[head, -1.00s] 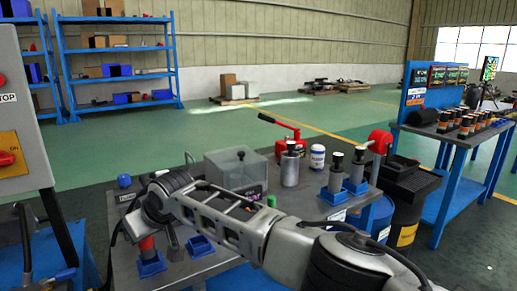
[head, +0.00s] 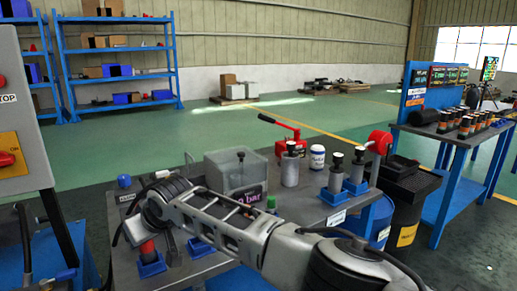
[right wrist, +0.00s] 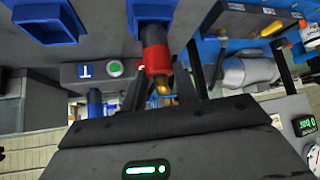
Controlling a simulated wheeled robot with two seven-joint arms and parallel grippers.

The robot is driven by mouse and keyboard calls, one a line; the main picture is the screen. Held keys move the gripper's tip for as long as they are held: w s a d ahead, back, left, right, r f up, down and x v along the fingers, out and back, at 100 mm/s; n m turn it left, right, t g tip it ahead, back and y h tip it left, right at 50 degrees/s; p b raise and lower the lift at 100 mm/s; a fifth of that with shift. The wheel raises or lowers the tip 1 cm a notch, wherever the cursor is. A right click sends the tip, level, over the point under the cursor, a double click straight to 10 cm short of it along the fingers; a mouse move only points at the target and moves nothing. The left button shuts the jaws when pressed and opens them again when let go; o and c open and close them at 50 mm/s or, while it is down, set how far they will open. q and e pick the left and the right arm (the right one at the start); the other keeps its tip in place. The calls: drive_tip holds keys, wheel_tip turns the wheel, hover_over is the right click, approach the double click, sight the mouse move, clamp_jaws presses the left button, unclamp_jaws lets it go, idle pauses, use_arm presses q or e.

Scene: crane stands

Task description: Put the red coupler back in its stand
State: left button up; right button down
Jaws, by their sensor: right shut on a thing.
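The red coupler (right wrist: 155,52) has a red body and a brass tip in the right wrist view. My right gripper (right wrist: 160,75) is shut on it. Its far end meets a blue stand (right wrist: 148,12); whether it is fully seated I cannot tell. In the head view the red coupler (head: 147,248) stands roughly upright at the blue stand (head: 152,268), below my right wrist, which hides its top. A second blue stand (head: 200,247) is empty; it also shows in the right wrist view (right wrist: 45,22). My left gripper is out of view.
A clear box (head: 236,172) with a pink display, a grey cylinder (head: 290,168) and a red hand pump (head: 288,143) stand behind my arm on the grey bench. Two black-topped parts (head: 336,175) stand in blue holders at right. A control panel (head: 20,110) is at left.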

drive_tip(key=shift+f+b, duration=0.65)
drive_tip(key=shift+f, duration=0.45)
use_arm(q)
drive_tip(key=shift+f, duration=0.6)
use_arm(e)
drive_tip(key=c, duration=1)
unclamp_jaws()
drive_tip(key=shift+r, duration=0.15)
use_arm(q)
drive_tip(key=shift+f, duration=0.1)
use_arm(e)
drive_tip(key=shift+d+r+p, duration=0.1)
drive_tip(key=shift+r+p, duration=0.45)
drive_tip(key=shift+p, duration=0.55)
drive_tip(key=shift+s+d+r+p, duration=0.15)
drive_tip(key=shift+d+r+p, duration=0.1)
drive_tip(key=shift+p, duration=0.45)
use_arm(q)
drive_tip(key=p, duration=0.2)
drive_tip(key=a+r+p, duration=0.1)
drive_tip(key=p, duration=0.1)
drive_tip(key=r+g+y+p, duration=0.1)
drive_tip(key=p, duration=0.1)
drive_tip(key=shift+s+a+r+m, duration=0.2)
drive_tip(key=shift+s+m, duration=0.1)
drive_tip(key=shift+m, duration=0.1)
use_arm(e)
drive_tip(key=v, duration=0.3)
drive_tip(key=shift+s+d+f, duration=0.15)
drive_tip(key=shift+s, duration=0.1)
